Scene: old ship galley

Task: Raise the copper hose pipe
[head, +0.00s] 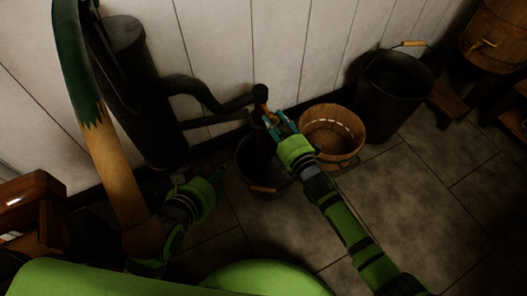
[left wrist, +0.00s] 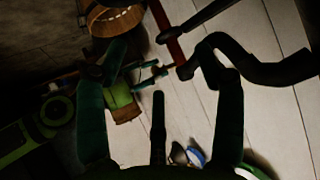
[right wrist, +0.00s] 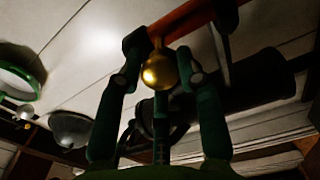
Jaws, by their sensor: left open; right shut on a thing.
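The copper hose pipe (head: 261,95) is a short reddish tube at the end of the black pump's spout (head: 237,102) in the head view. It also shows in the left wrist view (left wrist: 166,32) and, with a brass ball (right wrist: 159,70) below it, in the right wrist view (right wrist: 190,20). My right gripper (head: 275,118) has its fingers closed around the brass ball at the pipe. My left gripper (head: 221,174) is open and empty, lower and to the left of the spout. In the left wrist view, its spread fingers (left wrist: 170,75) stand apart with the right gripper beyond.
A dark bucket (head: 246,170) stands under the spout. A wooden tub (head: 331,134) and a tall black bucket (head: 394,95) stand to its right. The pump body (head: 145,100) rises by the white plank wall. The tiled floor (head: 420,200) at the right is clear.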

